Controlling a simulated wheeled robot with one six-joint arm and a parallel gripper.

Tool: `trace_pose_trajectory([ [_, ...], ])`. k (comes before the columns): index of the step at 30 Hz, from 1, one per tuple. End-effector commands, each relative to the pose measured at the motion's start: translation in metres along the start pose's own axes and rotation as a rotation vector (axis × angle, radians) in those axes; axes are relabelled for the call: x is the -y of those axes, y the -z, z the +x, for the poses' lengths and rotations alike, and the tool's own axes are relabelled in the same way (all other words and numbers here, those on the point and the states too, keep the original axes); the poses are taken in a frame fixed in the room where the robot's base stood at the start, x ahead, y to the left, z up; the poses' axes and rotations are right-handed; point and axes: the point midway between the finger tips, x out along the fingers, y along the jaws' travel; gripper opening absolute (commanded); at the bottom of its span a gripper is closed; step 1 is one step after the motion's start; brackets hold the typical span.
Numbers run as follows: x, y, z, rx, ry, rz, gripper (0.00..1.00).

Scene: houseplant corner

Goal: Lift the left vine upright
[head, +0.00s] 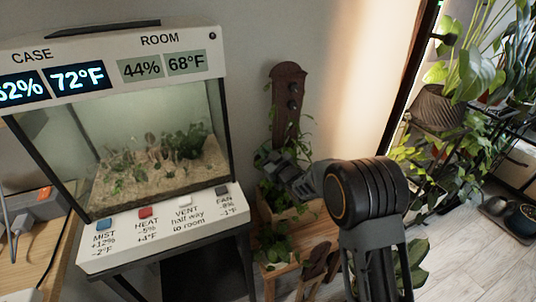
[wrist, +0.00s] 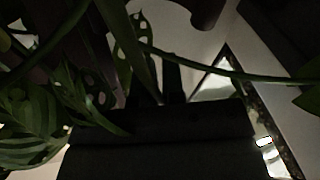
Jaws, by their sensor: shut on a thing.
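A leafy vine plant grows from a wooden planter box (head: 290,214) on a low wooden stand, right of the glass case. Some stems hang low in front of the box (head: 272,246). My gripper (head: 266,158) reaches in from the right above the box, shut at the left vine's leaves (head: 262,186); its fingertips are partly hidden. In the wrist view, split and holed leaves (wrist: 32,120) crowd the left side, and a green stem (wrist: 215,69) crosses beyond the dark fingers. The exact grip point is too dark to see.
A dark wooden board with round knobs (head: 288,100) stands upright behind the planter against the wall. The glass case (head: 150,150) with its button panel is close on the left. More potted plants (head: 440,105) stand on a rack at right. Bare floor (head: 460,260) shows at lower right.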

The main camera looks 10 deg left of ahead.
Motion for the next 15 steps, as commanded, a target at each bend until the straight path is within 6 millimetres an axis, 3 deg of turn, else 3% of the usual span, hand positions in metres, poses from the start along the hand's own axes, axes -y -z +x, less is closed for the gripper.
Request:
trace_pose_trajectory([
  [8,-0.0004,0.001,0.0004,-0.003,0.0,0.002,0.0],
  [9,-0.0005,0.001,0.0003,-0.003,0.0,0.001,0.1],
  [15,-0.0015,0.0004,-0.0003,-0.001,-0.002,0.0,0.3],
])
